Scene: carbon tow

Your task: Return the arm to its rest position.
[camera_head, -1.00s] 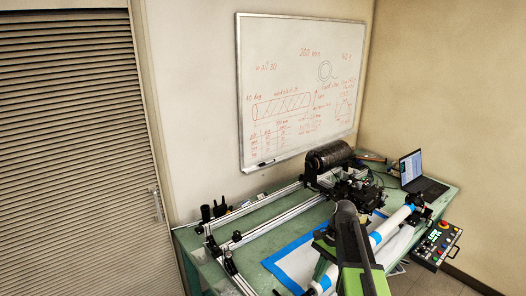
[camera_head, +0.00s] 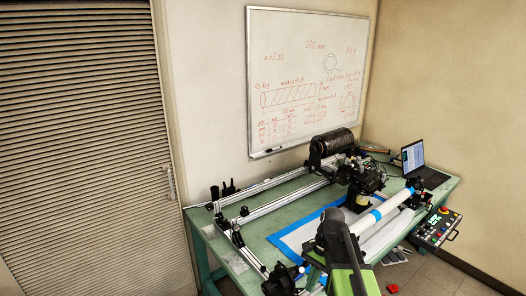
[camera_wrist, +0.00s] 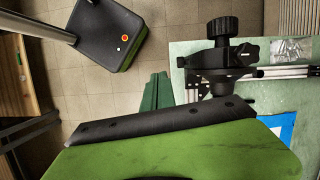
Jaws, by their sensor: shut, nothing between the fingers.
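My arm (camera_head: 340,255), green and black, stands at the bottom centre of the head view in front of the green bench (camera_head: 258,222). My gripper (camera_wrist: 165,122) fills the lower part of the wrist view as a green body with a black edge. It is shut and empty. In the head view I cannot make out its fingertips. In the wrist view it is over or beside the bench edge, with a black clamp-like fitting (camera_wrist: 222,58) just beyond it. My arm hides part of the bench front.
The bench carries rails (camera_head: 285,200), a black spool (camera_head: 332,143), a white tube (camera_head: 372,217) and a laptop (camera_head: 415,160). A control box (camera_head: 436,228) hangs at its right side. Small items (camera_head: 396,256) lie on the floor. A whiteboard (camera_head: 305,80) and shutter door (camera_head: 80,130) stand behind.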

